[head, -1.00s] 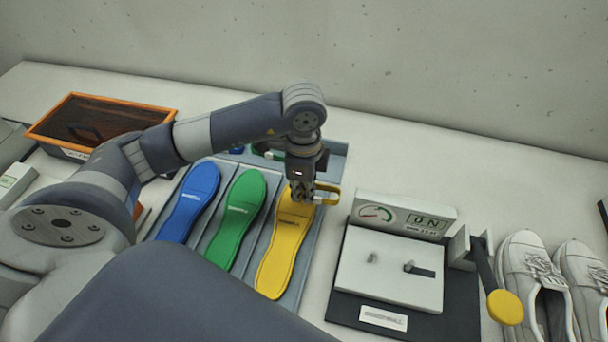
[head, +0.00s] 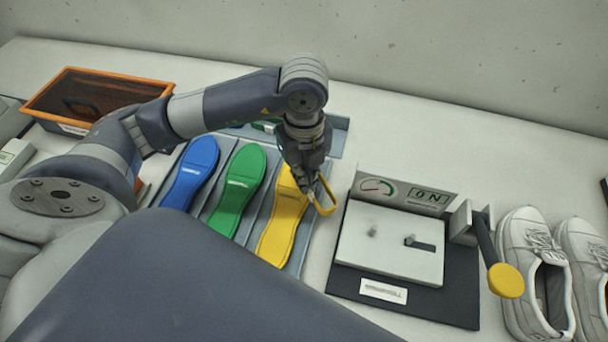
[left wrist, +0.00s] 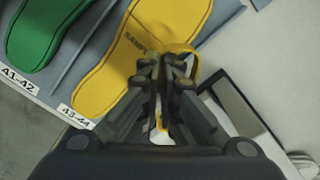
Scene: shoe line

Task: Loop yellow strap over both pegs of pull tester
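A yellow strap (head: 328,200) forms a loop that hangs from my left gripper (head: 313,188), above the table between the yellow insole and the pull tester. In the left wrist view the left gripper (left wrist: 163,125) is shut on the strap (left wrist: 190,58). The pull tester (head: 385,248) has a white plate with two pegs: a left peg (head: 372,231) and a right peg (head: 409,240) beside a dark slot. Both pegs are bare. The gripper is left of the pegs and apart from them. My right gripper is not in view.
Blue (head: 193,172), green (head: 238,188) and yellow (head: 283,225) insoles lie in a grey tray. A dial panel (head: 402,194) rises behind the plate. A lever with a yellow knob (head: 505,281) and white shoes (head: 533,270) stand right. An orange-rimmed box (head: 98,98) is back left.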

